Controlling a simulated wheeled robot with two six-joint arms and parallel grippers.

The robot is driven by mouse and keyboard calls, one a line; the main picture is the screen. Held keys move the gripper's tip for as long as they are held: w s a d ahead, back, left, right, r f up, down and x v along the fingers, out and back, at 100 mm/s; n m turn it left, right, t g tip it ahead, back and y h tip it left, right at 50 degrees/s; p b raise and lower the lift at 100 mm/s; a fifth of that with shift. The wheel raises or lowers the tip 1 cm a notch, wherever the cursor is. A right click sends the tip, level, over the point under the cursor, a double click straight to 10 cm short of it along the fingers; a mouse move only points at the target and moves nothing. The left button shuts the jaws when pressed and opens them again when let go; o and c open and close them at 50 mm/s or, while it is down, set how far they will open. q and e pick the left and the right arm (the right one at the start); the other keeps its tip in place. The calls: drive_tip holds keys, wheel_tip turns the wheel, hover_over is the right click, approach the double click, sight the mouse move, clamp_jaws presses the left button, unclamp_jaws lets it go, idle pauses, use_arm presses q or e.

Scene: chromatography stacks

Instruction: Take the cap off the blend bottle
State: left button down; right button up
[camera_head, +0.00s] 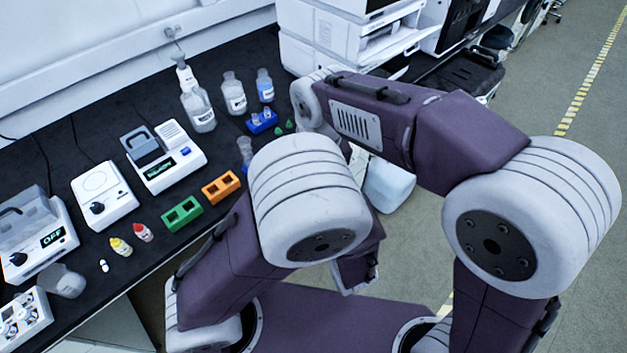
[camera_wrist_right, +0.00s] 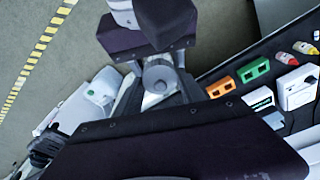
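I cannot tell for sure which vessel is the blend bottle. In the right wrist view a pale round piece (camera_wrist_right: 157,76) sits among grey parts in the middle, between my dark arm parts. It may be a bottle or its cap in a gripper, but it is too small and blurred to tell. In the head view my own large arm links hide both grippers and anything in them. On the bench stand a clear bottle (camera_head: 233,93), a bottle with blue liquid (camera_head: 265,86) and a wash bottle (camera_head: 199,112).
The black bench (camera_head: 108,240) also carries a green rack (camera_head: 182,214), an orange rack (camera_head: 221,187), a blue rack (camera_head: 262,122), yellow (camera_head: 121,247) and red (camera_head: 143,233) dropper bottles, and several white instruments. A white container (camera_head: 388,186) stands below the bench edge. Open floor lies at right.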

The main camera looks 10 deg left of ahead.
clamp_jaws()
drive_tip(key=shift+r, duration=0.25)
drive_tip(key=shift+r, duration=0.9)
drive_tip(key=shift+r, duration=2)
